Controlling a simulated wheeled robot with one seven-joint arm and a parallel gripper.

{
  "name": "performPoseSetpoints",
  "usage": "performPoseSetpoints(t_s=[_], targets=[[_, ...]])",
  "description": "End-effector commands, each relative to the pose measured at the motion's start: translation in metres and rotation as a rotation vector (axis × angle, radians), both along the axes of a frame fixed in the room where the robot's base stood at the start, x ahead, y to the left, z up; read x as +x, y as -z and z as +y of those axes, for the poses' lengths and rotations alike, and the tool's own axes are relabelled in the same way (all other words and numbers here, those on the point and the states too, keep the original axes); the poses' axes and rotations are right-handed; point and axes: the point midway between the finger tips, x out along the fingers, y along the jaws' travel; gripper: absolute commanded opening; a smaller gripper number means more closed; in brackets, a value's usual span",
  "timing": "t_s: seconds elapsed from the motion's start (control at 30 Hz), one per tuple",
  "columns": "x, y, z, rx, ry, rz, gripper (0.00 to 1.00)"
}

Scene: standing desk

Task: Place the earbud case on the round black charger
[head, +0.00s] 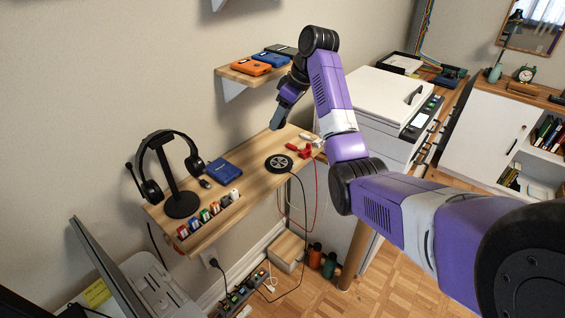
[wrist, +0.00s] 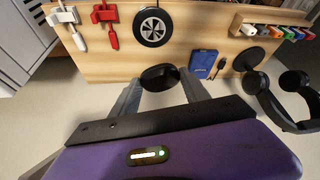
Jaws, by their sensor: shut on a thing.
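The earbud case (wrist: 160,77) is a dark, rounded piece between my two fingertips in the wrist view. My gripper (wrist: 162,84) is shut on it and holds it above the desk. In the head view my gripper (head: 279,118) is over the far part of the desk, behind the charger, and the case cannot be made out there. The round black charger (head: 279,163) lies flat on the desk with a light spoked pattern on top and a cable running off the front edge. It also shows in the wrist view (wrist: 153,27), apart from the case, with its top bare.
Red plugs (head: 304,151) and a white plug (head: 309,137) lie right of the charger. A blue drive (head: 225,172) and a headphone stand (head: 181,203) are to its left. A wall shelf (head: 236,74) is above the desk. A printer (head: 378,101) stands at right.

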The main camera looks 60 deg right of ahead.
Motion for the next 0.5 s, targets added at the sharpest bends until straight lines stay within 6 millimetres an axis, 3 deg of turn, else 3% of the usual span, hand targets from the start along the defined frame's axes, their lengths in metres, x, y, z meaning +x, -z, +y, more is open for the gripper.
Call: performPoseSetpoints(t_s=[0.3, 0.5], targets=[[-0.002, 0.074, 0.0, 0.002, 0.004, 0.001, 0.14], [-0.001, 0.099, -0.001, -0.002, 0.002, -0.001, 0.14]])
